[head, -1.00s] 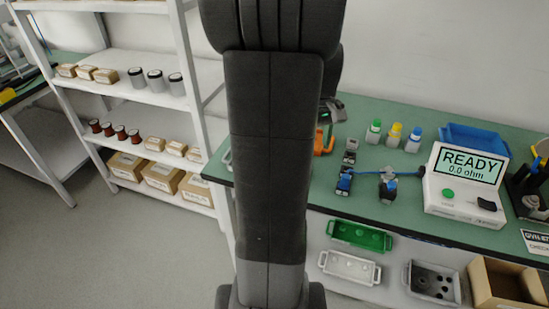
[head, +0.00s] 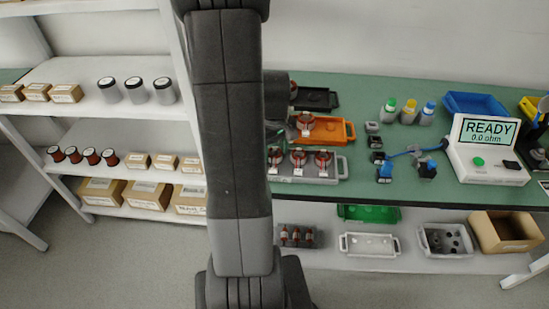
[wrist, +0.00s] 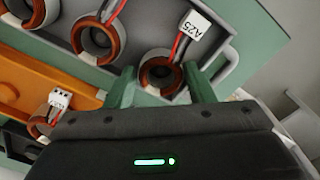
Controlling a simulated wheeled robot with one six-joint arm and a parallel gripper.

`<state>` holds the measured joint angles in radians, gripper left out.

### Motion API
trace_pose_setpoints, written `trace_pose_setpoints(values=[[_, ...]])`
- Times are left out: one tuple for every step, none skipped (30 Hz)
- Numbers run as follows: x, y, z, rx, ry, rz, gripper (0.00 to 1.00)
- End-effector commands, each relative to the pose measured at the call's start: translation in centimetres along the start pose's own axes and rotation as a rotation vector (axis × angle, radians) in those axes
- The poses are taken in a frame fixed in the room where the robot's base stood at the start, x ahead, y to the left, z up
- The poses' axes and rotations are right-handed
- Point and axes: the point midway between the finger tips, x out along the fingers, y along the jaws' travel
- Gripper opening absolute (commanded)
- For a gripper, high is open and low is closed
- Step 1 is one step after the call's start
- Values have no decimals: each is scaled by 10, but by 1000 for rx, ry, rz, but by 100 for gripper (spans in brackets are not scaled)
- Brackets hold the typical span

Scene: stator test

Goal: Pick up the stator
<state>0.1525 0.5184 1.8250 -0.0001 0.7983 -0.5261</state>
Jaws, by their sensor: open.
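Three copper-wound stators stand in a row in a grey tray (head: 318,178) on the bench, partly behind my arm in the head view; the rightmost one (head: 322,160) shows clearly. In the wrist view a stator (wrist: 160,76) with red and dark wires and a tag reading A25 (wrist: 198,27) shows between and beyond my fingertips. Two more stators (wrist: 146,11) (wrist: 98,40) lie in the same grey tray (wrist: 236,25). My gripper (wrist: 160,80) is open and empty, with its green fingers apart.
Behind the grey tray are an orange tray (head: 336,130) holding a stator (head: 306,125) and a black tray (head: 317,98). Small blue-and-black devices (head: 385,172) and a tester reading READY (head: 489,150) stand to the right. A shelf rack (head: 130,120) stands left.

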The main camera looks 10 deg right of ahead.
Motion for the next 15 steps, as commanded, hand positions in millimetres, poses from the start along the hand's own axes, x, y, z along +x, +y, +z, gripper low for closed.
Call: trace_pose_setpoints(values=[[1, 0, 0, 0, 0, 0, 49], [1, 0, 0, 0, 0, 0, 49], [1, 0, 0, 0, 0, 0, 49], [1, 0, 0, 0, 0, 0, 49], [1, 0, 0, 0, 0, 0, 49], [1, 0, 0, 0, 0, 0, 49], [1, 0, 0, 0, 0, 0, 45], [1, 0, 0, 0, 0, 0, 39], [1, 0, 0, 0, 0, 0, 31], [1, 0, 0, 0, 0, 0, 25], [1, 0, 0, 0, 0, 0, 19], [1, 0, 0, 0, 0, 0, 17], [1, 0, 0, 0, 0, 0, 17], [1, 0, 0, 0, 0, 0, 17], [1, 0, 0, 0, 1, 0, 17]])
